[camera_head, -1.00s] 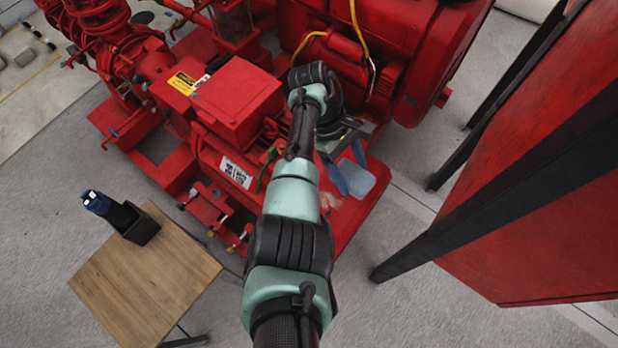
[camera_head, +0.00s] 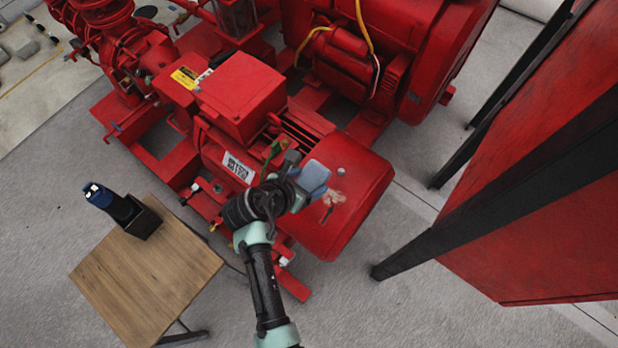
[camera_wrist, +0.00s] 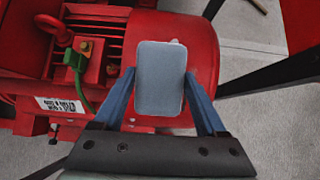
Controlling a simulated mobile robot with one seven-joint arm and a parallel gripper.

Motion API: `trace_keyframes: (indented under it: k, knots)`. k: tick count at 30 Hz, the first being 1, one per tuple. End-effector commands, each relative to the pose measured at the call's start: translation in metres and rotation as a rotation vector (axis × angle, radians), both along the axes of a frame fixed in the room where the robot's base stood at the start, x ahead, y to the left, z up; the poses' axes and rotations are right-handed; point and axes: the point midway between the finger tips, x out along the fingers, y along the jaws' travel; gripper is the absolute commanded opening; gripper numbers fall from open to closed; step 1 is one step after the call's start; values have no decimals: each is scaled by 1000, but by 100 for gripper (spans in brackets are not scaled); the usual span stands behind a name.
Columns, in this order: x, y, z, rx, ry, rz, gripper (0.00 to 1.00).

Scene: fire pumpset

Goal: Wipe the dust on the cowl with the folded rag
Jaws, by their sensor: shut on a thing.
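The cowl (camera_head: 362,215) is the smooth red rounded end cover of the motor, at the middle right in the head view. It also shows around the rag in the wrist view (camera_wrist: 200,60). A pale, dusty patch (camera_head: 334,197) lies on its top. The folded rag (camera_head: 314,178) is a flat grey-blue pad, left of and above the patch in the head view. In the wrist view the rag (camera_wrist: 160,78) sits between the blue fingers of my gripper (camera_wrist: 160,98), which is shut on it. I cannot tell whether the rag touches the cowl.
A green-yellow cable (camera_wrist: 78,75) and a lifting eye stand beside the motor's ribbed body. A red panel with dark posts (camera_head: 540,210) stands at the right. A small wooden table (camera_head: 150,275) with a dark holder (camera_head: 143,222) is at the lower left.

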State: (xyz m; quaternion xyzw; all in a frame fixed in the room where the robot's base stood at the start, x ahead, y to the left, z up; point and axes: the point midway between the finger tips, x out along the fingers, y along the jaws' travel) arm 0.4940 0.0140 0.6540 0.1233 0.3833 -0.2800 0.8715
Motion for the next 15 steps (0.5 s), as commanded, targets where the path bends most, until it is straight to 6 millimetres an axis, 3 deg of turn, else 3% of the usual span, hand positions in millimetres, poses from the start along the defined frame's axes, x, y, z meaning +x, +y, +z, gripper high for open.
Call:
trace_keyframes:
  k: [15]
  knots:
    - [12,-10,-44,1,-1,-6,30]
